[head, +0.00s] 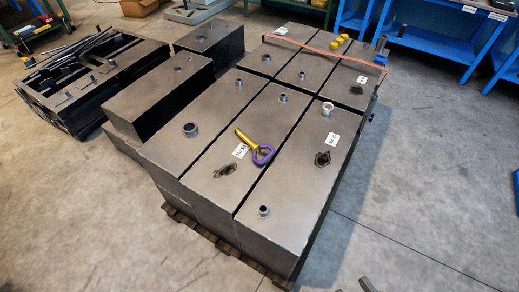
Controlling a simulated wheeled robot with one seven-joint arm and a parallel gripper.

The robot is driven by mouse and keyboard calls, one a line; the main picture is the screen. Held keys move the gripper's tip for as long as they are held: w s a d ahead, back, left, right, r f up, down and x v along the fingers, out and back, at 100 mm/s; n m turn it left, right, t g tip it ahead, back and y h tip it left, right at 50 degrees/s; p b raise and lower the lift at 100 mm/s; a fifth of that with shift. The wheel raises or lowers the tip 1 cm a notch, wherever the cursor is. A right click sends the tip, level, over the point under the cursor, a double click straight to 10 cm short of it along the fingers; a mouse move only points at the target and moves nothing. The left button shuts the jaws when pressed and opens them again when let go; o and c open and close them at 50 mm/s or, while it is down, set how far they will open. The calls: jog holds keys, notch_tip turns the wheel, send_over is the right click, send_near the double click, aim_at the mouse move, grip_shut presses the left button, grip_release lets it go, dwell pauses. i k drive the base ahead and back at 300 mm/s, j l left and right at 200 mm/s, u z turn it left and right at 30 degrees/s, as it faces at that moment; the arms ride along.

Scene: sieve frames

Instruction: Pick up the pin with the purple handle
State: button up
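The pin with the purple handle (263,155) lies on top of the middle long metal block (262,120) of the front stack. Its yellow shaft points up and left, and its purple loop handle is at the lower right end, near the seam with the right block. A white label lies partly beside the shaft. Only the tips of my gripper (354,288) show at the bottom edge, well below and right of the pin. The tips are apart with nothing seen between them; the rest is out of frame.
The metal blocks stand on a wooden pallet (215,240) and carry several short round studs (190,129). An orange strap (330,52) crosses the rear blocks. More dark metal parts (90,75) stand left. Blue benches (440,35) are behind. Concrete floor at right is clear.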

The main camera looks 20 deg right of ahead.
aim_at(256, 148)
jog(key=z, duration=1.55)
jog(key=j+z, duration=0.15)
jog(key=j, duration=1)
jog(key=k+j+z, duration=0.15)
jog(key=j, duration=2.05)
jog(key=k+j, duration=0.15)
jog(key=j, duration=1.9)
jog(key=k+u, duration=0.05)
